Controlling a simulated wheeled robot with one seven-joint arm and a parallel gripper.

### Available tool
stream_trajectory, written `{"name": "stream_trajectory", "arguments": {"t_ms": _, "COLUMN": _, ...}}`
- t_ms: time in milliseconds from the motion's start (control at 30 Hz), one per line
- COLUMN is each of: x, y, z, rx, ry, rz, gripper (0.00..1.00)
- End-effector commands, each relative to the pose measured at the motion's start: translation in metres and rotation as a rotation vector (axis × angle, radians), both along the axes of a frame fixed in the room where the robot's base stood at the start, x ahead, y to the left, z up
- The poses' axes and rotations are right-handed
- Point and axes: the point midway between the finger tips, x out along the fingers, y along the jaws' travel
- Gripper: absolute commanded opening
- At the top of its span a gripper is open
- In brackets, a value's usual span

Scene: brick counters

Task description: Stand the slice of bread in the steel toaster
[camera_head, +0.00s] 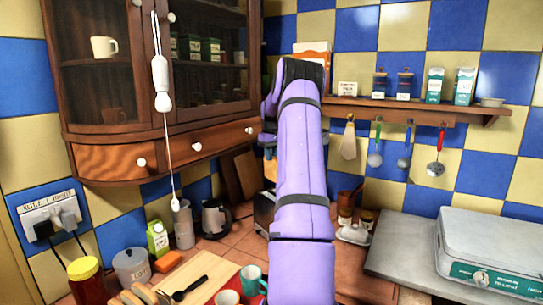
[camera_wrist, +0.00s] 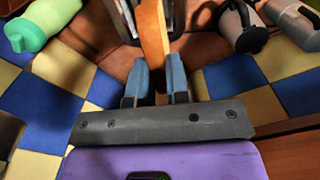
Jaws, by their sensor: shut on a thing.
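In the wrist view a tan slice of bread (camera_wrist: 152,36) is seen edge-on between the two blue fingers of my gripper (camera_wrist: 160,80), which is shut on it. The steel toaster (camera_wrist: 122,22) shows only in part beside the slice, at the top of that view. In the head view the toaster (camera_head: 263,210) stands on the counter, mostly hidden behind my purple arm. My gripper (camera_head: 268,142) is above it, largely hidden by the arm. I cannot tell whether the slice's lower edge is inside a slot.
A kettle (camera_head: 216,218) and a steel canister (camera_head: 184,226) stand left of the toaster. Mugs (camera_head: 250,280) and a cutting board (camera_head: 200,282) are in front. A wall cabinet (camera_head: 160,80) hangs at upper left. Small jars (camera_head: 346,217) stand to the right.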

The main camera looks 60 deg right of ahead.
Motion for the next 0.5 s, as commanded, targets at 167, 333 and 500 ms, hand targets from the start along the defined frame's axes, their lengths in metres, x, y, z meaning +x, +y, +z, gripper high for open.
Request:
{"name": "stream_trajectory", "arguments": {"t_ms": 167, "x": 0.0, "y": 0.0, "z": -0.011, "rx": 0.003, "ry": 0.002, "rz": 0.0, "gripper": 0.0}}
{"name": "stream_trajectory", "arguments": {"t_ms": 333, "x": 0.0, "y": 0.0, "z": -0.023, "rx": 0.0, "ry": 0.001, "rz": 0.0, "gripper": 0.0}}
{"name": "stream_trajectory", "arguments": {"t_ms": 500, "x": 0.0, "y": 0.0, "z": -0.034, "rx": 0.001, "ry": 0.0, "rz": 0.001, "gripper": 0.0}}
